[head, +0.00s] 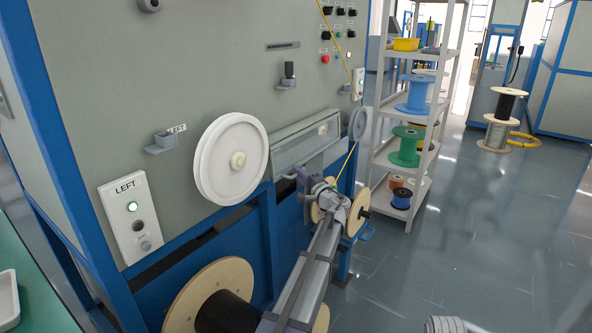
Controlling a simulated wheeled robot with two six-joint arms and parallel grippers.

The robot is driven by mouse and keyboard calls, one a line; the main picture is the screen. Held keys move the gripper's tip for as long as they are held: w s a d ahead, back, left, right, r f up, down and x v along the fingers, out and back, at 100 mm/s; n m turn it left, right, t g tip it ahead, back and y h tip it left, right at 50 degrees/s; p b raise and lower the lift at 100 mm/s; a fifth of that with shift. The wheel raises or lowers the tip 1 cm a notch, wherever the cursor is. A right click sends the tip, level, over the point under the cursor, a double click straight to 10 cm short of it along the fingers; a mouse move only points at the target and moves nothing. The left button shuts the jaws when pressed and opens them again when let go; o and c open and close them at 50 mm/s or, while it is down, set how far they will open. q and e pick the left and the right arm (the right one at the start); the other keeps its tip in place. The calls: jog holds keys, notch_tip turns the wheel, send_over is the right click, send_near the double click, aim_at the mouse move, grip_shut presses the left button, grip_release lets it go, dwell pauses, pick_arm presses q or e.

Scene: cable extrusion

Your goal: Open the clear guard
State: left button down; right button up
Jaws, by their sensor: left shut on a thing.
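The clear guard (304,139) is a long see-through cover on the grey machine front, right of the large white wheel. It looks lowered against the panel. My left arm reaches up from the bottom middle. My left gripper (301,181) is at the guard's lower edge, shut on what looks like the guard's handle. The fingers hide most of the handle. My right gripper cannot be made out; only a grey ribbed part of mine shows at the bottom edge.
A white wheel (231,159) stands out left of the guard. A large wooden spool (210,290) is below, and a smaller one sits behind my left wrist. A yellow cable (342,168) runs past on the right. A spool shelf (384,130) stands further right, beside open floor.

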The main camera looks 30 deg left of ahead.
pick_arm(q)
jog(key=d+r+n+g+h+p, duration=0.2)
jog(key=r+h+p, duration=0.5)
jog(key=p, duration=1.1)
jog(key=d+r+n+g+h+p, duration=0.1)
jog(key=d+r+h+p, duration=0.3)
jog(key=p, duration=1.5)
jog(key=shift+s+r+n+g+h, duration=0.2)
jog(key=shift+r+n+g+h, duration=0.35)
jog(key=shift+r+h, duration=1.85)
jog(key=shift+d+r+y, duration=0.1)
jog(key=shift+r+y, duration=0.5)
jog(key=c, duration=0.9)
grip_release()
jog(key=shift+r, duration=0.1)
